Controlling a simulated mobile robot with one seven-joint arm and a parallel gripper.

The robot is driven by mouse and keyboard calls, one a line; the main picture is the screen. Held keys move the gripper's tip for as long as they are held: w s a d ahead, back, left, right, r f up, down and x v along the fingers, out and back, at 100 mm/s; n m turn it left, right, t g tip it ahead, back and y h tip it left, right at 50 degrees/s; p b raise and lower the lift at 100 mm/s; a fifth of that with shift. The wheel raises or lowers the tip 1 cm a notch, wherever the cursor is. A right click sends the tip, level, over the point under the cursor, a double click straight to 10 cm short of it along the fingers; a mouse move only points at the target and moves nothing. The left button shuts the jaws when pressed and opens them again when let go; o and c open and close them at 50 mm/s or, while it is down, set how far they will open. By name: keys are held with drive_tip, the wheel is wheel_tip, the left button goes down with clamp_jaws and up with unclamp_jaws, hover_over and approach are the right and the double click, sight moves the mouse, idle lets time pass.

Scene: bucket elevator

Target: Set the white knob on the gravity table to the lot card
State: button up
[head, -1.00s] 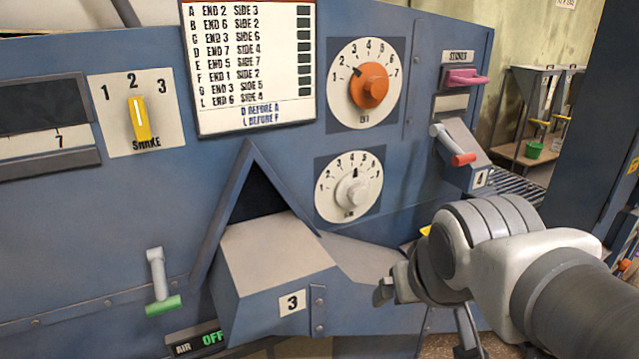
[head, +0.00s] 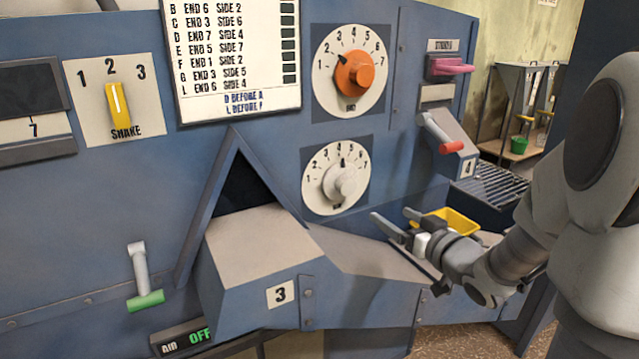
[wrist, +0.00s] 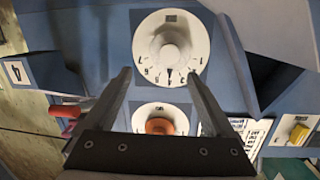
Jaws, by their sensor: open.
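The white knob (head: 342,181) sits on a white dial numbered 1 to 7 on the blue machine front, below the orange knob (head: 354,74). Its black pointer stands up near 4. In the wrist view the white knob (wrist: 171,45) appears upside down, ahead of the fingertips. My gripper (head: 390,213) is open and empty, to the lower right of the white dial and apart from it. Both fingers (wrist: 157,73) show in the wrist view. A white chart (head: 232,60) lists letters with END and SIDE numbers. I cannot tell any separate lot card.
A grey chute marked 3 (head: 255,255) juts out below left of the dial. A yellow bin (head: 452,222) is behind my gripper. A red-tipped lever (head: 441,135) and a pink handle (head: 450,66) stand right; a yellow SHAKE knob (head: 118,105) is left.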

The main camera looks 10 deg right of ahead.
drive_tip(key=s+t+y, duration=0.1)
drive_tip(key=y, duration=0.1)
approach(350, 187)
drive_tip(key=x, duration=1)
drive_tip(key=shift+r, duration=0.1)
drive_tip(key=shift+s, duration=0.1)
drive_tip(key=c, duration=1.4)
drive_tip(key=shift+r+m+p, duration=0.2)
drive_tip(key=shift+m+p, duration=0.5)
drive_tip(key=shift+m, duration=0.4)
drive_tip(key=m+p, duration=0.1)
drive_tip(key=m, duration=0.2)
drive_tip(key=shift+f+p, duration=0.25)
drive_tip(key=shift+p, duration=0.1)
